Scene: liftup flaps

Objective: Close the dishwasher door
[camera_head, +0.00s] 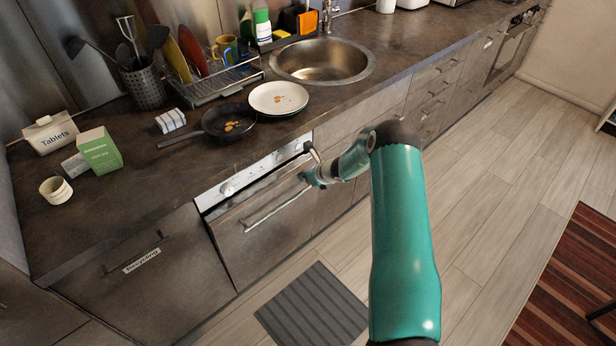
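The dishwasher door (262,238) is the brown front panel under a white control strip (262,172) with knobs. It has a long metal handle (277,209). The door stands upright, in line or nearly in line with the cabinet fronts; I cannot tell whether a small gap is left. My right gripper (311,168) is at the upper right corner of the door, near the handle's right end. It is small and partly hidden, so contact and finger opening are unclear. My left gripper is out of view.
The dark countertop (380,60) above holds a frying pan (229,123), a plate (278,98), a dish rack (214,82) and boxes. A recycling cabinet (150,285) is left of the door.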

